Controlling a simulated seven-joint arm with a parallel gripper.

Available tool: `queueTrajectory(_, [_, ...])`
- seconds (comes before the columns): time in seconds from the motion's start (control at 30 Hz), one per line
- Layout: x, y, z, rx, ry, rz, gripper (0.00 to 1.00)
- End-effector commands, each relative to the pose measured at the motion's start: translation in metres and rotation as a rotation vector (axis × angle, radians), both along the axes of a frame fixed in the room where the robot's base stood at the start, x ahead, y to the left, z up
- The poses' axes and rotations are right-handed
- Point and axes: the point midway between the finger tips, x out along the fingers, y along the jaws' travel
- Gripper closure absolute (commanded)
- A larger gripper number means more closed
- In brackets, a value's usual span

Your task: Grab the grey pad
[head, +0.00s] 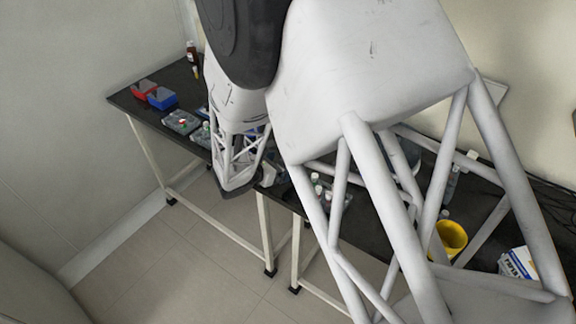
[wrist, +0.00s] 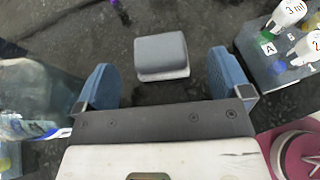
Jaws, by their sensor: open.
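The grey pad (wrist: 161,54) lies on the dark tabletop in the wrist view. It is a small rounded block with a grey top and a paler lower edge. My gripper (wrist: 160,83) is open, with one blue finger to the left of the pad and one to the right. The pad shows between and a little beyond the fingertips, touching neither as far as I can see. The pad cannot be made out in the head view, where my arm covers much of the bench.
In the wrist view, a clear bottle (wrist: 32,100) is close by the left finger. A tray with labelled vials (wrist: 275,60) is at right, and a pink object (wrist: 295,150) at lower right. The head view shows a dark bench (head: 128,100) and a yellow container (head: 452,236).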

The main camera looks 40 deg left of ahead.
Motion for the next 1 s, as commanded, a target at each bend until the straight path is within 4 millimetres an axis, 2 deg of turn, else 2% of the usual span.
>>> queueTrajectory(0.2, [0.023, -0.005, -0.010, 0.000, -0.001, -0.002, 0.04])
queueTrajectory(0.4, [0.036, -0.009, -0.016, 0.001, 0.000, -0.001, 0.04])
queueTrajectory(1.0, [0.037, -0.009, -0.016, 0.000, 0.000, -0.001, 0.04])
